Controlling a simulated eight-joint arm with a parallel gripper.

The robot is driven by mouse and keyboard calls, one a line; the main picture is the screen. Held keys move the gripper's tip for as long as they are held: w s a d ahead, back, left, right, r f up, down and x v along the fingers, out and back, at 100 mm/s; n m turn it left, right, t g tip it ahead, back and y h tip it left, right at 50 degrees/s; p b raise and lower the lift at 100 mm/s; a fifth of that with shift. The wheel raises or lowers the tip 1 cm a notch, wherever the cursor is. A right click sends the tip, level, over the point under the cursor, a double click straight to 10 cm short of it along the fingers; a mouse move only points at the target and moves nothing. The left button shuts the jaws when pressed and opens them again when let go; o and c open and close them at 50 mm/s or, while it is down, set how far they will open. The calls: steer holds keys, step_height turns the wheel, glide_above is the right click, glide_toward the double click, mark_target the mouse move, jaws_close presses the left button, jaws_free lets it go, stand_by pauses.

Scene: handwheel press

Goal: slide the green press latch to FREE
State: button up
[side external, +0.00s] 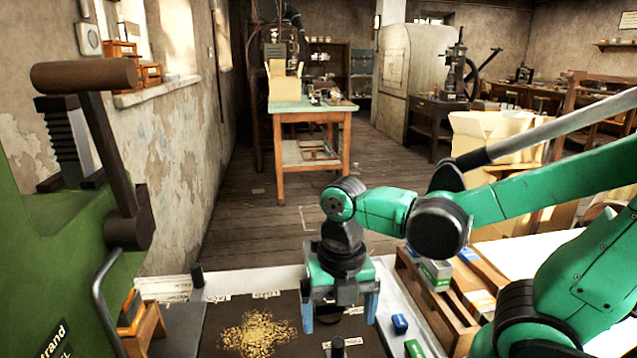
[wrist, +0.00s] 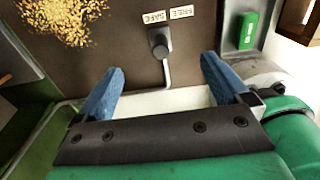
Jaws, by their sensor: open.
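In the wrist view, a dark round-ended knob (wrist: 158,40) on a grey bent rod stands at the edge of the dark board. It sits beside the SAFE label (wrist: 153,18); the FREE label (wrist: 181,12) is just to its right, both upside down. I cannot tell for sure that this knob is the green press's latch. A dark knob also shows low in the side view (side external: 337,345). My gripper (wrist: 163,66) is open and empty, its blue fingers apart on either side of the rod's line. In the side view my gripper (side external: 339,312) points down above the board.
The green press (side external: 50,240) with its brown-handled lever (side external: 85,75) stands at left. A heap of yellow grains (side external: 257,333) lies on the dark board. A blue block (side external: 400,323), a green block (side external: 415,348) and a wooden rack (side external: 440,305) are at right.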

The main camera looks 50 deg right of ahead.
mark_target(339, 341)
steer(key=shift+f, duration=2.95)
jaws_close()
